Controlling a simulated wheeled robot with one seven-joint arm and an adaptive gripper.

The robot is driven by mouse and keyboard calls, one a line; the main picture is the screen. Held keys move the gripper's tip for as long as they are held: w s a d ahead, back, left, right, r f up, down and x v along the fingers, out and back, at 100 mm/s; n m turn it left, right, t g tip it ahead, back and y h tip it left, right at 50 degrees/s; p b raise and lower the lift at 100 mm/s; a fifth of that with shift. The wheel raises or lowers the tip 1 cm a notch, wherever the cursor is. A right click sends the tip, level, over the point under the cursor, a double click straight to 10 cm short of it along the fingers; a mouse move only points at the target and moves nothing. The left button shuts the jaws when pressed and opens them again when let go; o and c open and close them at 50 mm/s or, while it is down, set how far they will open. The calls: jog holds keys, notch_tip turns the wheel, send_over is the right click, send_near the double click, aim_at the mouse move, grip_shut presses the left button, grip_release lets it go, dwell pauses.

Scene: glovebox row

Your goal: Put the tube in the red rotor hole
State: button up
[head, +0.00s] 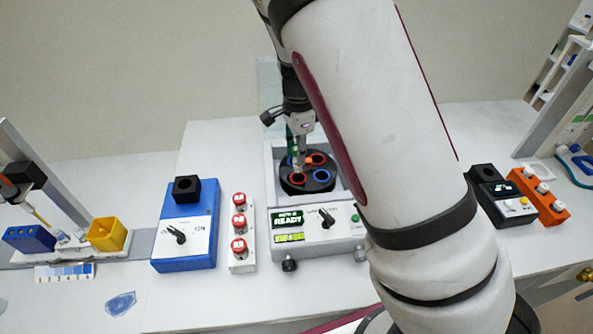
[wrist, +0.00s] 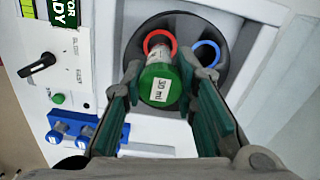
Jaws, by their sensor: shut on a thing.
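The tube (wrist: 160,80) has a green cap marked 30 ml and a pale labelled body. In the wrist view it is between the green-padded fingers of my gripper (wrist: 164,74), which is shut on it. Its far end overlaps a red-ringed hole (wrist: 159,36) of the dark rotor; I cannot tell whether the end is inside the hole or above it. A blue-ringed hole (wrist: 206,53) is to its right. In the head view my gripper (head: 299,150) is over the back left of the black rotor (head: 308,187), which has red and blue rings; the tube is hard to make out there.
The rotor sits in a white centrifuge (head: 316,236) with a READY display and a knob. A blue box (head: 187,225) and a strip of red-capped knobs (head: 240,225) stand to its left. A black device (head: 503,200) and an orange block (head: 541,196) stand right.

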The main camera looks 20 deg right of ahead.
aim_at(298, 169)
jog(key=shift+f+p, duration=0.3)
jog(key=shift+f, duration=2.95)
jog(key=shift+f, duration=0.15)
jog(key=o, duration=1)
